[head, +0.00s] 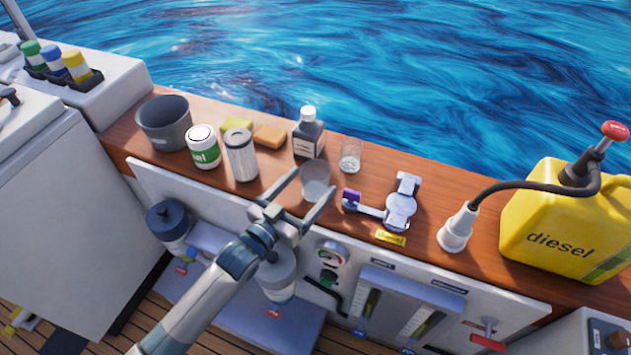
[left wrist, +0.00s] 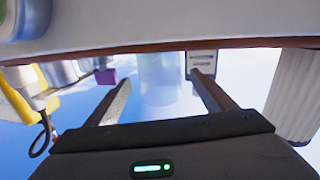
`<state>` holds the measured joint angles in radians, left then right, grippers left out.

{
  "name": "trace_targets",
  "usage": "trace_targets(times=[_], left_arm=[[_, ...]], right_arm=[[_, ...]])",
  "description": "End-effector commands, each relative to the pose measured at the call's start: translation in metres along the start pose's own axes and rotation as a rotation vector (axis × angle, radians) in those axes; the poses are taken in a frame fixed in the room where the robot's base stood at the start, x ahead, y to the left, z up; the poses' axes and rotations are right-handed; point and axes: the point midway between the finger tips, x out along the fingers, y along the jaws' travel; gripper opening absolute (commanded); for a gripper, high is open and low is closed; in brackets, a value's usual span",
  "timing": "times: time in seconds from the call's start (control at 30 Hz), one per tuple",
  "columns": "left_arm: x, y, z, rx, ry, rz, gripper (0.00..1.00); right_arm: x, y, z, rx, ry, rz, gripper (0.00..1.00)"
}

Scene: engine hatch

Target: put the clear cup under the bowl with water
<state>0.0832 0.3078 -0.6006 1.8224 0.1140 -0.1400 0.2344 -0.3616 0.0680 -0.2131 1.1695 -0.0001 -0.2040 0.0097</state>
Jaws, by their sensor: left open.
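A clear cup (head: 316,183) stands on the wooden ledge, between the spread fingers of my left gripper (head: 312,186). In the left wrist view, which looks upside down, the cup (left wrist: 160,78) shows faintly between the fingertips (left wrist: 160,86), with gaps on both sides. The left gripper is open and holds nothing. Below the ledge hang two filter units: a dark-topped one (head: 167,222) at the left, and a pale one (head: 280,272) partly behind my left arm. I cannot tell which bowl contains water. My right gripper is not in view.
Near the cup are a dark bottle (head: 308,135), a metal can (head: 241,155), a small glass (head: 350,157) and a clamp-like metal part (head: 400,205). A grey bucket (head: 165,122) and yellow diesel can (head: 565,220) stand farther out. Gauges and red-handled valves line the panel below.

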Motion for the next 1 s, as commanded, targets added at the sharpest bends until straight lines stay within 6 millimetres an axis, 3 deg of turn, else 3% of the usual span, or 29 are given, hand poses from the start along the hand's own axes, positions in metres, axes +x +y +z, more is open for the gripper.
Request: trace_targets(times=[0.27,0.77,0.97,1.0], left_arm=[[0.031,0.001,0.0,0.0,0.0,0.001,0.77],[0.033,0.0,0.001,0.0,-0.001,0.001,0.77],[0.032,0.0,0.001,0.0,-0.001,0.001,0.34],[0.032,0.0,0.001,0.0,-0.001,0.001,0.32]], right_arm=[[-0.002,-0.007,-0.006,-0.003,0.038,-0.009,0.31],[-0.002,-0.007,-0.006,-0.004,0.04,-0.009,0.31],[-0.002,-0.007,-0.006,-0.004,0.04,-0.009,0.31],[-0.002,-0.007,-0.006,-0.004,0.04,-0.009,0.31]])
